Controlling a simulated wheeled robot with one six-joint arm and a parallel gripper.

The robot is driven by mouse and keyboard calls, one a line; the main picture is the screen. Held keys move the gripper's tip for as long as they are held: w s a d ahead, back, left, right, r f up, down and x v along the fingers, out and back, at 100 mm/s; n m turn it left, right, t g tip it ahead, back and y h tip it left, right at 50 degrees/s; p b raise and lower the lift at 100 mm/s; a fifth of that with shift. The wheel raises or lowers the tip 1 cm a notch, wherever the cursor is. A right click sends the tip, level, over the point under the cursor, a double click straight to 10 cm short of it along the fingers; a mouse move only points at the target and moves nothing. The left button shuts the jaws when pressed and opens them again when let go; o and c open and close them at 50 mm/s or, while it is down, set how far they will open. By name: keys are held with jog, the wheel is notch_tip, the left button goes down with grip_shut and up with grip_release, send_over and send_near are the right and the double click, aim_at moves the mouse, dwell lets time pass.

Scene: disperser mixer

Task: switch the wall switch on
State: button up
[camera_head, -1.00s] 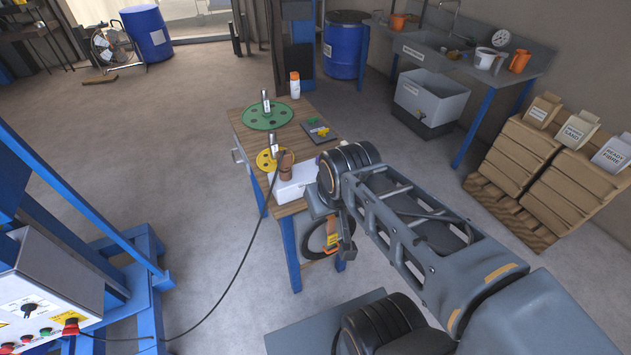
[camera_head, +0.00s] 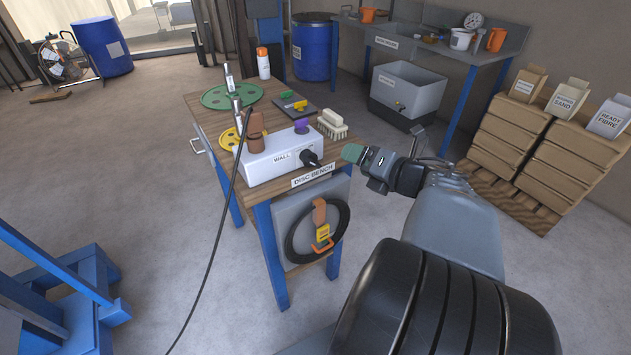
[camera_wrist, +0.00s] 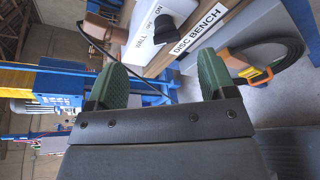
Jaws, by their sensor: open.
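The wall switch is a white box labelled WALL (camera_head: 270,164) on the front edge of the wooden bench, with a black knob (camera_head: 311,158) on its front face. In the wrist view the box (camera_wrist: 143,45) carries small markings that seem to read OFF and ON beside the knob (camera_wrist: 165,27); I cannot tell which one the knob points to. My gripper (camera_head: 352,153) is just right of the knob in the head view. In the wrist view its two green fingers (camera_wrist: 163,75) are apart and empty, with the knob beyond them, apparently not touched.
A black cable hangs left of the box. The floor left of the bench is mostly clear.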

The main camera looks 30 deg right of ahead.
aim_at(317, 164)
jog(key=w+a+f+b, duration=0.1)
jog(key=w+a+f, duration=0.1)
jog(key=w, duration=0.1)
jog(key=w+a+f+n+y+b, duration=0.1)
jog(key=w+a+f, duration=0.1)
jog(key=w, duration=0.2)
jog(key=w+a+f+n+g, duration=0.1)
jog(key=w+a+f, duration=0.1)
jog(key=w, duration=0.1)
jog(key=shift+w+y+b, duration=0.2)
jog(key=shift+y+b, duration=0.1)
jog(key=shift+b, duration=0.1)
jog(key=c, duration=0.9)
